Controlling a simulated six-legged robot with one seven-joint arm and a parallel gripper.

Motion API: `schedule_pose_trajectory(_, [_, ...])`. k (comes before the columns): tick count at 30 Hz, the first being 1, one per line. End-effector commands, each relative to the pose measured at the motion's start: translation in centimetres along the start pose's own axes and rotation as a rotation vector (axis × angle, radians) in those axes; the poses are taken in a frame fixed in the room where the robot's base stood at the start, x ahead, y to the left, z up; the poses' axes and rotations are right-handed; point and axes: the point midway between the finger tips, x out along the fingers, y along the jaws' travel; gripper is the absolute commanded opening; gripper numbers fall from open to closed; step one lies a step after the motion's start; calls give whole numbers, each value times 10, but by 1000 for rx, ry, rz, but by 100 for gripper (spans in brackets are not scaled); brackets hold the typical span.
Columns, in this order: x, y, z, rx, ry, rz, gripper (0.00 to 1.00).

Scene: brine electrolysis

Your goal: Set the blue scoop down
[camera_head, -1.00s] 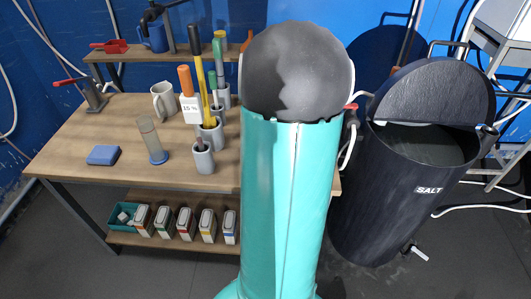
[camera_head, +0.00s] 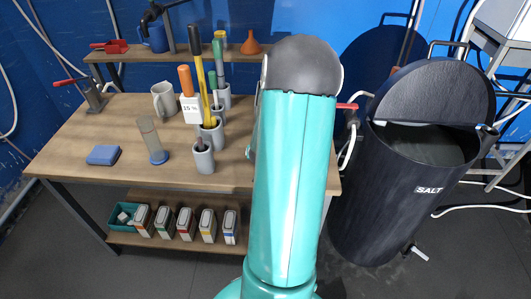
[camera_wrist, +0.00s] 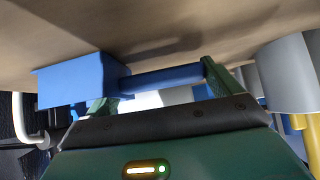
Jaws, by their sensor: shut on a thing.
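The blue scoop (camera_wrist: 82,82) shows in the wrist view, with its box-shaped bowl at the left and its handle running right. My gripper (camera_wrist: 158,86) is shut on the scoop, its green fingers around the handle. The wooden table top (camera_wrist: 170,22) fills the upper part of that view, close to the scoop, with a shadow on it. I cannot tell whether scoop and table touch. In the head view my arm hides both the gripper and the scoop. The table (camera_head: 110,128) stands behind and left of my arm there.
Grey cups (camera_head: 203,158) holding tools stand on the table left of my arm; grey cylinders also show at right in the wrist view (camera_wrist: 285,75). A blue block (camera_head: 103,154), clear cylinder (camera_head: 151,138) and mug (camera_head: 163,100) are farther left. The black SALT bin (camera_head: 385,190) stands right.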

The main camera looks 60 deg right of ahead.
Motion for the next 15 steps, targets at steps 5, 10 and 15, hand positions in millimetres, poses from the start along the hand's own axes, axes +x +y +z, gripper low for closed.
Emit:
schedule_pose_trajectory(5, [2, 0, 2, 0, 0, 0, 100])
schedule_pose_trajectory(10, [2, 0, 2, 0, 0, 0, 100])
schedule_pose_trajectory(15, [-3, 0, -1, -1, 0, 0, 100])
